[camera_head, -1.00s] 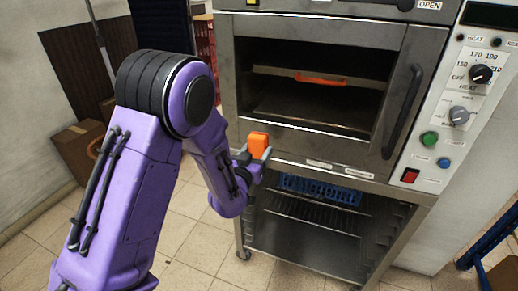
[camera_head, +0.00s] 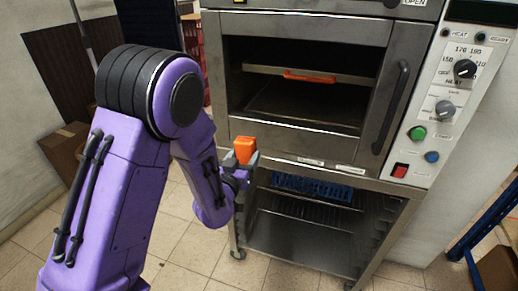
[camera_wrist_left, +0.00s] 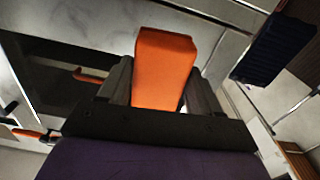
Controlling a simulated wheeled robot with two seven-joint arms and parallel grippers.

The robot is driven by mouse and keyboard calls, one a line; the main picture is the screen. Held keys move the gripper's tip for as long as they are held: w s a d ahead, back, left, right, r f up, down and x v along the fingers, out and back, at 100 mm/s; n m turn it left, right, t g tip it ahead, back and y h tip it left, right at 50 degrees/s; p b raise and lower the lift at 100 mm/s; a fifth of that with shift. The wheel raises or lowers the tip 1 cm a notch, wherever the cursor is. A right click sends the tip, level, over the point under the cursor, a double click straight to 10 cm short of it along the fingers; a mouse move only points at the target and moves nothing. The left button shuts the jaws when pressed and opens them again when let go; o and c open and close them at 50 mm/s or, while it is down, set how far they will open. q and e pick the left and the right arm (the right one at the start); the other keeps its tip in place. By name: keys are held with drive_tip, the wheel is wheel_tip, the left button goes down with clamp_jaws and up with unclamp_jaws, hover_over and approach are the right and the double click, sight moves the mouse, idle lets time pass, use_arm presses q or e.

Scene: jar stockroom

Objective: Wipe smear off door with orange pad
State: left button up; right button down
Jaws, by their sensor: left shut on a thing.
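The orange pad (camera_head: 245,147) is held upright between the two fingers of my left gripper (camera_head: 243,158), near the lower left corner of the oven door. The pad also fills the middle of the left wrist view (camera_wrist_left: 165,68), with a dark finger on each side. The grey metal oven door (camera_head: 300,139) has a large dark window and a black bar handle (camera_head: 390,105) at its right. I cannot tell whether the pad touches the door. No smear can be made out on it. My right gripper is not in view.
A control panel with knobs (camera_head: 445,108) and buttons stands right of the door. Below is an open rack with a blue basket (camera_head: 312,188). An orange handle (camera_head: 309,76) shows behind the window. A cardboard box (camera_head: 62,150) stands at left.

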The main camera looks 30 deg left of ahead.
use_arm(q)
approach(258, 134)
drive_tip(key=shift+f+x, duration=0.2)
drive_tip(key=shift+x, duration=1.8)
drive_tip(key=shift+x, duration=1)
drive_tip(key=shift+w+d, duration=0.15)
drive_tip(key=shift+d, duration=0.85)
drive_tip(key=shift+w+d, duration=0.2)
drive_tip(key=shift+d, duration=0.8)
drive_tip(key=shift+w, duration=0.15)
drive_tip(key=shift+s+a+r, duration=0.1)
drive_tip(key=shift+s+a, duration=0.15)
drive_tip(key=shift+a, duration=0.75)
drive_tip(key=shift+s+a+r, duration=0.1)
drive_tip(key=shift+s+a, duration=0.1)
drive_tip(key=shift+a, duration=0.85)
